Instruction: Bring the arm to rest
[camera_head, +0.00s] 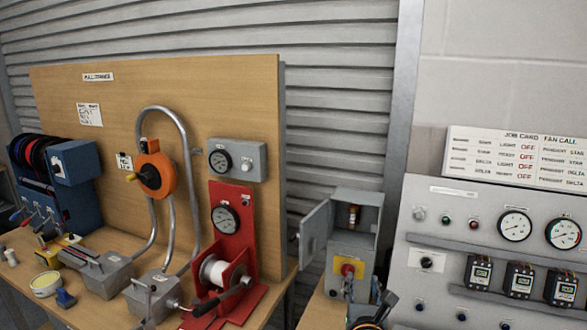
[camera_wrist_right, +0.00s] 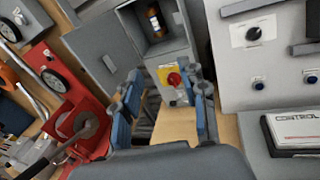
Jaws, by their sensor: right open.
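My right gripper (camera_head: 367,296) shows at the bottom of the head view, in front of the small grey box with its door open (camera_head: 352,240). In the right wrist view its two blue-grey fingers (camera_wrist_right: 166,84) stand apart with nothing between them. Beyond the fingertips is the grey box (camera_wrist_right: 168,48), with a red knob (camera_wrist_right: 174,79) on a yellow plate. The fingers partly cover the box's lower front, and I cannot tell whether they touch it. The rest of the right arm is mostly out of frame. My left gripper is not in view.
A red winch stand with a white spool (camera_head: 214,270) is left of the box, its crank handle reaching right. A wooden backboard (camera_head: 100,90) carries gauges and pipes. A grey meter panel (camera_head: 470,212) stands on the right. A control box (camera_wrist_right: 292,130) lies right of the gripper.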

